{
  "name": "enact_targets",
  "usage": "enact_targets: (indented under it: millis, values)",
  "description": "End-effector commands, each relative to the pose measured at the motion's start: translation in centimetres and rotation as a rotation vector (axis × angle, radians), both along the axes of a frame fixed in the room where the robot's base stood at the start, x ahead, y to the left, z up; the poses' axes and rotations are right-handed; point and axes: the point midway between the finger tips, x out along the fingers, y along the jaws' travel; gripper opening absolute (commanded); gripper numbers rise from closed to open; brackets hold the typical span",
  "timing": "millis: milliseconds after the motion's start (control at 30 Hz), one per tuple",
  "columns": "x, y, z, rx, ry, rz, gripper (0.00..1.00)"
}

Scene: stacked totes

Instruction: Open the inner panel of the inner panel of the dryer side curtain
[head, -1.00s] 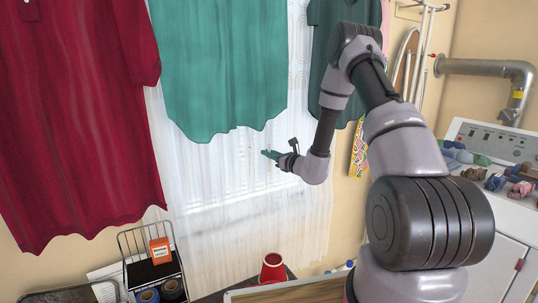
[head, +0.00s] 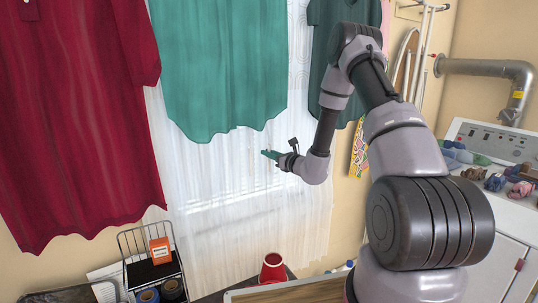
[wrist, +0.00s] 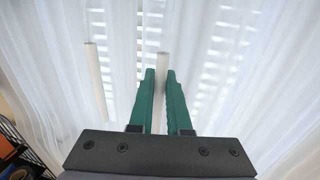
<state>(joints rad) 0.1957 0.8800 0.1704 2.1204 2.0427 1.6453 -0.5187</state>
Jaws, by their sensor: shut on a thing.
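The sheer white curtain hangs in front of the window in the head view (head: 215,170) and fills the wrist view (wrist: 260,100). In the wrist view, a pale upright rod (wrist: 161,62) stands between the green fingertips of my gripper (wrist: 160,78), and my gripper is shut on it. A second pale rod (wrist: 95,75) stands apart to the left. Blind slats (wrist: 127,50) show between the two rods. In the head view my gripper (head: 268,154) is against the curtain, below the teal shirt. The head view is too small to show the rod.
A teal shirt (head: 225,70), a red garment (head: 75,110) and a dark green shirt (head: 325,60) hang in front. A wire rack (head: 150,262) stands low left, with a red cup (head: 272,268) at the bottom. The dryer (head: 505,220) with folded socks is at right.

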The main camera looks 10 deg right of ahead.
Motion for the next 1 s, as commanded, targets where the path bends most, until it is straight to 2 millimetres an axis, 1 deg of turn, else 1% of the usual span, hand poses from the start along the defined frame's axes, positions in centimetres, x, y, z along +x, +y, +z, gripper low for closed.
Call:
enact_targets:
  millis: [367,467,533,667,767,1000]
  values:
    - [0.0,-0.2,0.0,0.000,0.000,-0.001,0.00]
    - [0.3,-0.9,0.0,-0.001,0.000,-0.002,0.00]
    - [0.6,-1.7,0.0,0.000,-0.001,-0.003,0.00]
    - [1.4,-4.4,0.0,-0.003,-0.001,-0.005,0.00]
    - [2.3,-7.2,0.0,-0.003,-0.002,-0.007,0.00]
    - [4.7,-14.7,0.0,-0.003,-0.001,-0.006,0.00]
